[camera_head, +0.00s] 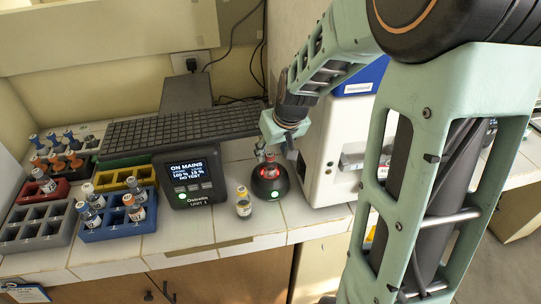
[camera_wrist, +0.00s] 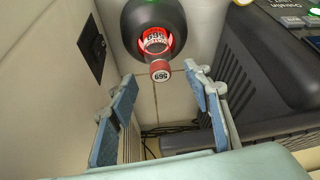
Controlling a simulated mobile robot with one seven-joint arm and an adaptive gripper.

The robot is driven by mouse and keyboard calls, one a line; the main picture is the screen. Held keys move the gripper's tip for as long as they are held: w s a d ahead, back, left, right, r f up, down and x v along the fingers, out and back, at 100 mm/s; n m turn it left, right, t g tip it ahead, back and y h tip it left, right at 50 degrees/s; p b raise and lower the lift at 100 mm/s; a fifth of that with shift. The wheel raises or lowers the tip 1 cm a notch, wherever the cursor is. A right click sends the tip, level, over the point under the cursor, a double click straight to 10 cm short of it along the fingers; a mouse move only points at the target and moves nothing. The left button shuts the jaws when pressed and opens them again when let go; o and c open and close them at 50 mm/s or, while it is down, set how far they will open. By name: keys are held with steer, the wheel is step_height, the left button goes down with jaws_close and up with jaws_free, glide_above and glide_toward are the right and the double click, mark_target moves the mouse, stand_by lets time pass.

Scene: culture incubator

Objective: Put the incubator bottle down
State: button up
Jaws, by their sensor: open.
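The incubator bottle, small with a red label, stands in a round black holder (camera_head: 269,184) with a green light. Its red cap, marked 569 (camera_wrist: 161,70), and label (camera_wrist: 156,41) show in the wrist view. My gripper (camera_head: 284,146) is just above the holder and bottle. In the wrist view its two blue-padded fingers (camera_wrist: 162,88) are spread apart, with the cap centred near the tips and a gap on both sides. The holder also shows in the wrist view (camera_wrist: 139,14).
A yellow-capped vial (camera_head: 243,203) stands just left of the holder. A display unit (camera_head: 190,178), a black keyboard (camera_head: 180,127) and a blue rack (camera_head: 120,224) with vials lie further left. A white machine (camera_head: 325,160) stands close on the right. The counter's front strip is clear.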

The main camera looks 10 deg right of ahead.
steer(key=v, duration=0.7)
steer(key=shift+r, duration=0.2)
steer(key=shift+s, duration=0.15)
